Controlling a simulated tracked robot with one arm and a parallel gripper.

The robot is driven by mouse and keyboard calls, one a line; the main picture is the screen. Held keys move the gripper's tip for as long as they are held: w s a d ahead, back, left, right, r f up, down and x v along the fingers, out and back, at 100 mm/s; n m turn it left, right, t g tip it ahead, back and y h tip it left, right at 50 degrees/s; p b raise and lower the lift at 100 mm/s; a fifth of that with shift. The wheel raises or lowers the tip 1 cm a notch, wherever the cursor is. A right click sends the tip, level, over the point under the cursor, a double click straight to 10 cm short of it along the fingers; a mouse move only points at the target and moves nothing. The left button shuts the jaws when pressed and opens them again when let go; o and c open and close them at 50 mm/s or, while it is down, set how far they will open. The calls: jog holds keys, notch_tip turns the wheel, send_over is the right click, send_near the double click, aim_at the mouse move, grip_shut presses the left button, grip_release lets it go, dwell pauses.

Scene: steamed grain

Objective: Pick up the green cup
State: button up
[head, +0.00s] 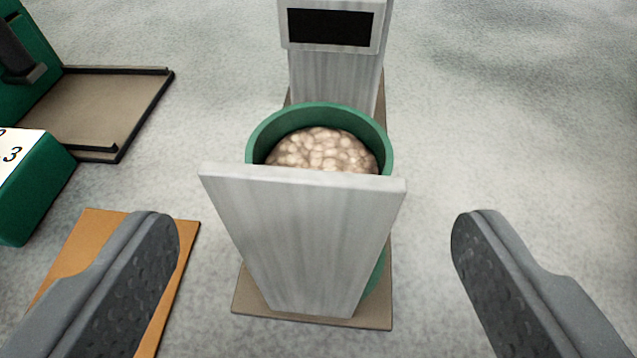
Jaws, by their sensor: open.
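The green cup (262,133) stands upright in the middle of the head view, filled with pale lumpy grain (322,151). A light grey upright panel (305,235) stands in front of it and hides most of its body; its rim and a strip of its lower right side show. My gripper (315,230) is open, with one dark finger on each side of the panel and cup. Both fingers are apart from them, and nothing is between the fingers except the panel and cup farther ahead.
Behind the cup stands a grey post with a black display (330,27). The panel rises from a brown base plate (245,297). At left are an orange-brown board (90,235), a green block marked 3 (38,190) and a brown tray (95,110). The right side is clear.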

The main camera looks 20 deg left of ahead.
aim_at(328, 136)
jog(key=shift+x, duration=2.5)
jog(key=shift+d+f, duration=0.1)
jog(key=shift+f, duration=0.05)
grip_shut()
